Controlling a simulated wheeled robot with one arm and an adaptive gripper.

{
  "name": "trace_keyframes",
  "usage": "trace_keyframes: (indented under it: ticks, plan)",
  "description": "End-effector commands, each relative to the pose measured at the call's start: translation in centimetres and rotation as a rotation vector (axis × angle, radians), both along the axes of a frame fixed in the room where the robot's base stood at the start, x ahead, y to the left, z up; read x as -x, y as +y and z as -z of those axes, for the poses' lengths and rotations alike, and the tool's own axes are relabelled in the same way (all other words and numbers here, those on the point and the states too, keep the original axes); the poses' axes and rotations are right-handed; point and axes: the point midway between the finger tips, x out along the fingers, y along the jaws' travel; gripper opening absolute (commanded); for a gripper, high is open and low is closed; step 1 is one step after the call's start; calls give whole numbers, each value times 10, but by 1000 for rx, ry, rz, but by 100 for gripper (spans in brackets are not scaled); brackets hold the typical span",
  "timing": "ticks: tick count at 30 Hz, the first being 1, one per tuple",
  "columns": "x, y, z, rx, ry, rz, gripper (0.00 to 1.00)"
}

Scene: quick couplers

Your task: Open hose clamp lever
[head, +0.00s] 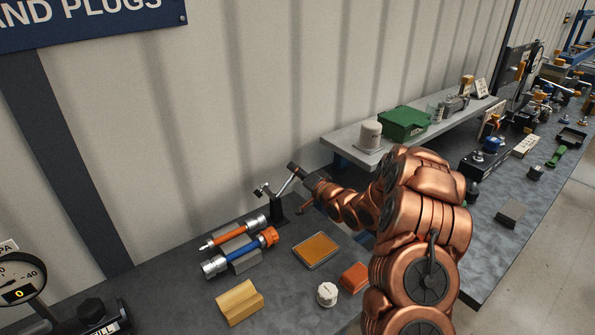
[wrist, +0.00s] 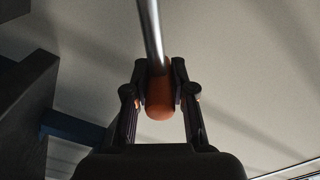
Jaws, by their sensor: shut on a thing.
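The hose clamp lever (wrist: 150,35) is a metal rod with an orange-brown grip end (wrist: 159,103). In the wrist view the grip end sits between the two fingers of my gripper (wrist: 160,90), and the fingers are shut on it. In the head view my gripper (head: 303,176) is at the upper end of the lever's slanted metal arm (head: 287,187). The arm slants up and to the right from a dark clamp stand (head: 278,212) on the bench. The fingers hide the grip end in the head view.
Two hose couplers, one orange (head: 234,233) and one blue (head: 240,252), lie in grey holders left of the stand. An orange-topped tray (head: 317,251), a yellow block (head: 239,302), a white knob (head: 327,294) and an orange block (head: 354,277) stand in front. A shelf (head: 345,149) is behind my arm.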

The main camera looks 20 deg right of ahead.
Motion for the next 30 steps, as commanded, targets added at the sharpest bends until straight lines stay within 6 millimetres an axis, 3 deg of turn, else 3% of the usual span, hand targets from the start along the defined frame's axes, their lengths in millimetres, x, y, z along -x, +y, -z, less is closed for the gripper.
trace_keyframes:
  ticks: [8, 20, 30]
  plan:
    - [0, 0, 1, 0, 1, 0, 49]
    - [5, -2, 0, 0, 1, 1, 49]
    - [48, -17, 0, -2, 2, 3, 49]
